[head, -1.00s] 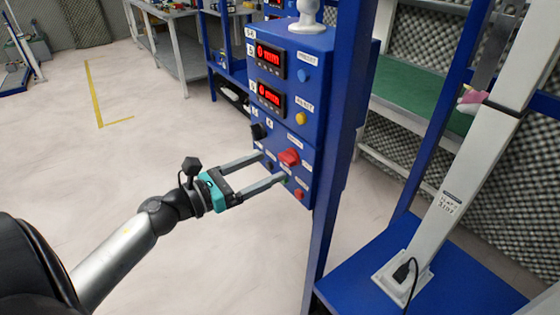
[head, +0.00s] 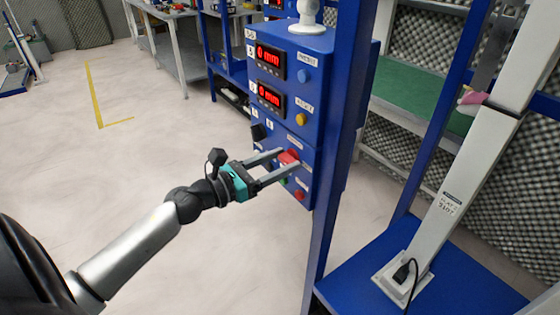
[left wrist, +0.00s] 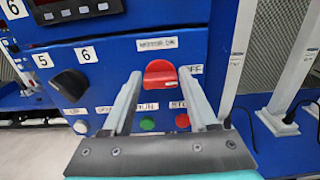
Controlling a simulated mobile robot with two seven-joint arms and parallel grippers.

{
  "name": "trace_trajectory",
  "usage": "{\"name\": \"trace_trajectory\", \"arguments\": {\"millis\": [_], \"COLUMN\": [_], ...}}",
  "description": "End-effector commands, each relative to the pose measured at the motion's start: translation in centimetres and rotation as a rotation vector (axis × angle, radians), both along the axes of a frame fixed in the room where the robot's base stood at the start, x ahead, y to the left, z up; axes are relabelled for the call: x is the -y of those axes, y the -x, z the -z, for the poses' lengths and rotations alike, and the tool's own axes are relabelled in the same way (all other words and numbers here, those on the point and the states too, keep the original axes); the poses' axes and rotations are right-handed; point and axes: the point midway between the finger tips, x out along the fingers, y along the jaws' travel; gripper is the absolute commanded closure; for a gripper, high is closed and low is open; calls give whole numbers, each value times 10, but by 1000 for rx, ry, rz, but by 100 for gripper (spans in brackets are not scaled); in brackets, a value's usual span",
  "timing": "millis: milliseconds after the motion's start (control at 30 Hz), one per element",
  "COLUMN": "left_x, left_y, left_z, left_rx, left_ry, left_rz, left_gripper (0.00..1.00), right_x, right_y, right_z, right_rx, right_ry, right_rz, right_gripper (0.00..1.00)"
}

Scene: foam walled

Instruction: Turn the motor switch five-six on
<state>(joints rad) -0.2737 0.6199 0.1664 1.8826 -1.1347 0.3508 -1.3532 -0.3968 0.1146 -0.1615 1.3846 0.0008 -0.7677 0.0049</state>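The red motor switch (head: 289,157) is a rotary knob low on the front of the blue control box (head: 318,75). In the left wrist view the red knob (left wrist: 160,75) sits under a "MOTOR" label whose end is hard to read, with an "OFF" label partly hidden at its right. My left gripper (head: 290,158) is open, its two fingers reaching to either side of the knob. In the left wrist view a gap shows between each fingertip and the knob, so the gripper (left wrist: 160,77) is not shut on it. My right gripper is not in view.
A black knob (left wrist: 70,84) marked 5 and 6 is left of the red one. A green button (left wrist: 147,123) and a red button (left wrist: 182,121) sit just below. A blue post (head: 342,120) rises beside the box. Open floor (head: 120,165) lies to the left.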

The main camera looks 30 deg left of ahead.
Motion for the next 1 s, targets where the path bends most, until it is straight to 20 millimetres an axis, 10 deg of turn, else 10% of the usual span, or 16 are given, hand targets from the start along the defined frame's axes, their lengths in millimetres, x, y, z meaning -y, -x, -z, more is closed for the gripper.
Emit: {"name": "trace_trajectory", "arguments": {"millis": [500, 1000], "left_x": [0, -1], "left_y": [0, 0], "left_z": [0, -1], "left_rx": [0, -51], "left_ry": [1, 117], "left_rz": [0, -2], "left_gripper": [100, 100], "right_x": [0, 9], "right_y": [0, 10], "right_z": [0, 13], "right_rx": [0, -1], "right_ry": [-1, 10], "right_rz": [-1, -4], "right_gripper": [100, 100]}}
